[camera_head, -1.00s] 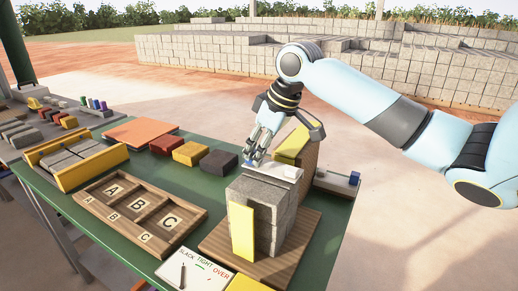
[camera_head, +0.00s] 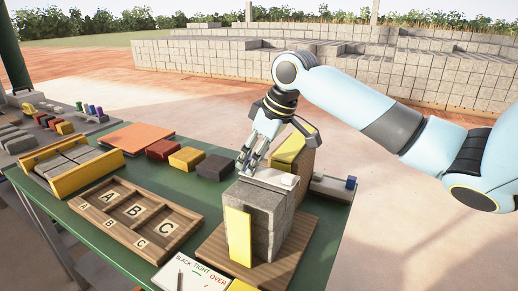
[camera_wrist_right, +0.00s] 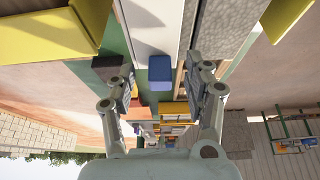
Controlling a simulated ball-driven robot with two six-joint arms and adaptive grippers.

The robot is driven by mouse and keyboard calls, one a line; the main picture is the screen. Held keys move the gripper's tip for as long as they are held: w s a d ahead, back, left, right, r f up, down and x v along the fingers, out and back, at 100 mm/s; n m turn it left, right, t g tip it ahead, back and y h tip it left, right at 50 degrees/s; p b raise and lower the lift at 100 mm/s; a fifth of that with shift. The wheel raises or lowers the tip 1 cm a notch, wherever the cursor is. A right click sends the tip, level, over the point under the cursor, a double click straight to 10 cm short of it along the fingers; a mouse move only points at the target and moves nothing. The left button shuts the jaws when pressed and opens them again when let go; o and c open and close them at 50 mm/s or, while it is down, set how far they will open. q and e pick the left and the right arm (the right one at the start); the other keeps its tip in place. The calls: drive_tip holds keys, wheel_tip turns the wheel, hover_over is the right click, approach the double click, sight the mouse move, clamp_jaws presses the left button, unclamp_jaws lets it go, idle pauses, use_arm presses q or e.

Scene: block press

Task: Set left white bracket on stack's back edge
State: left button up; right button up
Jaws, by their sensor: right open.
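The left white bracket (camera_head: 277,180) is a long pale bar with a blue knob (camera_wrist_right: 160,72), which shows in the right wrist view. In the head view it lies across the back edge of the grey block stack (camera_head: 262,222). My right gripper (camera_head: 248,164) is over the bracket's left end and partly hides it. In the wrist view its fingers (camera_wrist_right: 162,88) are spread on both sides of the knob, with gaps visible, so it is open. A yellow upright strip (camera_head: 238,237) stands against the stack's front. My left gripper is not in view.
The stack stands on a wooden board (camera_head: 218,240). A yellow-topped block (camera_head: 288,150) and another pale bracket (camera_head: 330,188) with a blue knob (camera_head: 351,182) are close behind. A lettered tray (camera_head: 135,215) and coloured blocks (camera_head: 186,158) lie left.

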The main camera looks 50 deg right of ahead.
drive_tip(key=v, duration=1.1)
drive_tip(key=shift+s+r, duration=0.25)
drive_tip(key=shift+r, duration=0.1)
drive_tip(key=shift+f, duration=0.1)
